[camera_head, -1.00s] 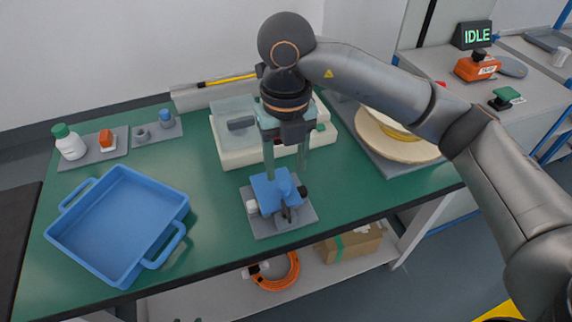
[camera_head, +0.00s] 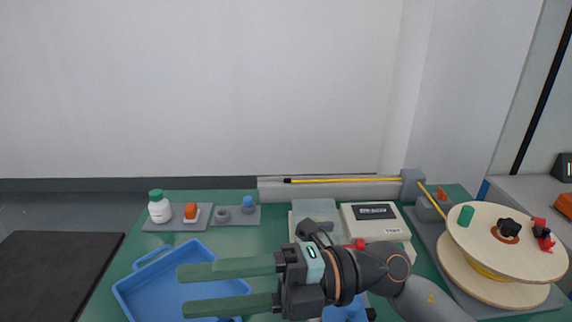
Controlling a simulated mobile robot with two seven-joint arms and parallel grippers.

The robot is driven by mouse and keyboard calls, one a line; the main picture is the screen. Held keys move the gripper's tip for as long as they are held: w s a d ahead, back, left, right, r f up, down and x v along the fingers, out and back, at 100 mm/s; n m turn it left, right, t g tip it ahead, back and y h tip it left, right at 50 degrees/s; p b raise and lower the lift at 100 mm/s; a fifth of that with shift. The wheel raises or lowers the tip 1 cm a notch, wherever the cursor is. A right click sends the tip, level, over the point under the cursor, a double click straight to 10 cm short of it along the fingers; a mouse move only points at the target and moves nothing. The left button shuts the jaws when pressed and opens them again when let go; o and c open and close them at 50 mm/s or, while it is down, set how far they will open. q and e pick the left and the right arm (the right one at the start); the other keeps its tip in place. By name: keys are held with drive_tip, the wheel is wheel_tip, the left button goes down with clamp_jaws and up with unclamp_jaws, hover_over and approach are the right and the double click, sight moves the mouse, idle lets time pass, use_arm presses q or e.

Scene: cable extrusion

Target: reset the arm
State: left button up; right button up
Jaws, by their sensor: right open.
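My right gripper (camera_head: 190,290) is open and empty, with its two long greenish fingers pointing left over the blue tray (camera_head: 133,292). Its arm comes in from the lower right and hides part of the bench and most of a blue fixture (camera_head: 345,309) below it. Nothing is between the fingers. My left gripper is out of view.
A white bottle (camera_head: 159,209) and small parts stand on grey plates at the back left. A beige machine with a display (camera_head: 377,220) stands behind my arm. A wooden cable spool (camera_head: 508,241) stands at the right, with a yellow cable (camera_head: 345,181) along the back.

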drive_tip(key=w+d+r+m+t+y, duration=0.1)
drive_tip(key=w+d+r+m+t, duration=0.3)
drive_tip(key=m+t, duration=0.55)
drive_tip(key=w+d+r+m+t, duration=0.1)
drive_tip(key=w+d+m+t, duration=0.45)
drive_tip(key=m+t, duration=0.45)
drive_tip(key=w+d+f+m+t+h, duration=0.2)
drive_tip(key=w+d+f+m+h, duration=0.1)
drive_tip(key=d+f+m+h, duration=0.5)
drive_tip(key=w+d+f+m+t+h, duration=0.1)
drive_tip(key=w+d+f+m+h, duration=0.2)
drive_tip(key=d+f+m+h, duration=0.45)
drive_tip(key=s+d+f+g+h, duration=0.2)
drive_tip(key=s+f+g+h, duration=0.25)
drive_tip(key=f, duration=0.65)
drive_tip(key=s+d+f+g, duration=0.1)
drive_tip(key=s+f+g, duration=0.4)
drive_tip(key=s+f, duration=0.3)
drive_tip(key=s+d+f+g, duration=0.2)
drive_tip(key=s+f+g, duration=0.3)
drive_tip(key=s, duration=0.6)
drive_tip(key=w+a+f+t+y+p, duration=0.2)
drive_tip(key=w+a+t+p, duration=0.3)
drive_tip(key=p, duration=0.4)
drive_tip(key=shift+f+m+t+y, duration=0.15)
drive_tip(key=shift+m+t+y, duration=0.15)
drive_tip(key=shift+m, duration=0.1)
